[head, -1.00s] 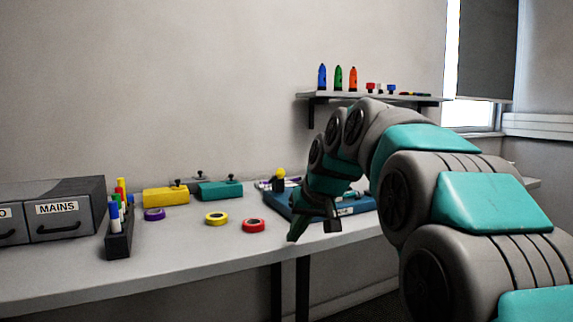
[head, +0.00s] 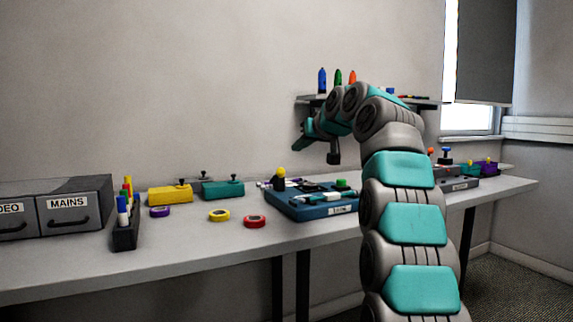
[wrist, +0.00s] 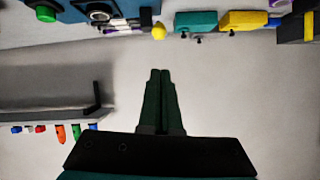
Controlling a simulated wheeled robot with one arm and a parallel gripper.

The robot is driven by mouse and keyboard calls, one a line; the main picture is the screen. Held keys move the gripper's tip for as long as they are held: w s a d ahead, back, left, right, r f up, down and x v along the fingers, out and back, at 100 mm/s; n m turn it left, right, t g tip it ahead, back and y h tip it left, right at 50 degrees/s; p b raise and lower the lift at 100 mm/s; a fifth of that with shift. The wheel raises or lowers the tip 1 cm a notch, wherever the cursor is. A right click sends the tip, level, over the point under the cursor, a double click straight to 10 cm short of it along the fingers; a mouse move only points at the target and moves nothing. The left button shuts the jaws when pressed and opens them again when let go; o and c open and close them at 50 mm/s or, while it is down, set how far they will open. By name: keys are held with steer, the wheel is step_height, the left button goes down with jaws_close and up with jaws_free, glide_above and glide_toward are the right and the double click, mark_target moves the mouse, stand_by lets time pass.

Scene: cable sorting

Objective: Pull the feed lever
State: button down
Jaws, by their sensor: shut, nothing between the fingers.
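A blue box (head: 312,210) with a white label stands on the table, and a lever with a yellow knob (head: 281,173) rises at its left end. The label is too small to read, so I cannot tell if this is the feed lever. The yellow knob also shows at the top of the wrist view (wrist: 158,32). My gripper (head: 296,147) is above the table, in front of the wall, higher than the yellow knob and apart from it. In the wrist view its two dark green fingers (wrist: 160,72) are together with nothing between them.
A grey box (head: 460,184) with knobbed levers stands farther right. Yellow (head: 168,196) and teal (head: 221,190) blocks, tape rolls, a marker holder (head: 124,236) and grey drawers (head: 70,213) are on the left.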

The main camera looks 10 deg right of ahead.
steer(key=shift+w+d+r+t, duration=0.15)
steer(key=shift+r+t, duration=0.05)
steer(key=shift+r, duration=0.3)
steer(key=shift+w+d+r+t, duration=0.15)
steer(key=shift+r+t, duration=0.05)
steer(key=shift+r, duration=0.3)
